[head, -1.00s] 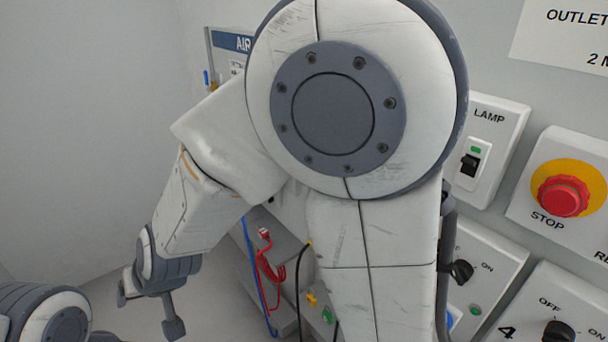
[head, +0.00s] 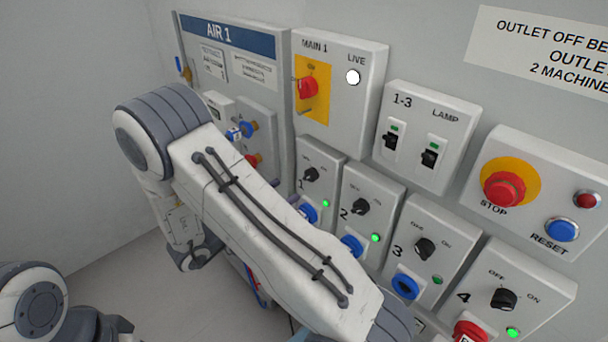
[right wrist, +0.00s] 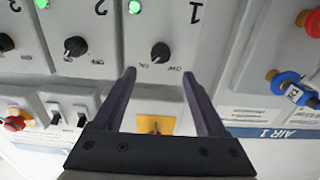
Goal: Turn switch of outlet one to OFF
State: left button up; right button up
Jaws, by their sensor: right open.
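The outlet 1 switch is a black rotary knob (head: 311,174) on a white box, with a green lamp (head: 326,203) lit below it. In the right wrist view, which is upside down, the same knob (right wrist: 160,53) lies just beyond and between the two fingertips of my right gripper (right wrist: 159,73). The gripper is open, with nothing between its fingers. The knob's OFF and ON marks show there, but its exact pointing is hard to read. In the head view my right forearm hides most of the right gripper. My left gripper is out of view.
The outlet 2 knob (head: 360,206), outlet 3 knob (head: 424,248) and outlet 4 knob (head: 503,299) stand to the right. Above are the MAIN 1 box (head: 341,100) and lamp switch box (head: 415,125). The AIR 1 panel (head: 268,125) is left; a red STOP button (head: 503,188) is right.

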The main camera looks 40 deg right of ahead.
aim_at(306, 177)
jog(key=d, duration=0.2)
jog(key=d+p, duration=0.1)
jog(key=d, duration=0.1)
jog(key=d+p, duration=0.1)
jog(key=d, duration=0.2)
jog(key=shift+w+d, duration=0.1)
jog(key=shift+w, duration=0.15)
jog(key=shift+d, duration=0.45)
jog(key=shift+c, duration=0.3)
grip_shut()
jog(key=shift+w, duration=0.1)
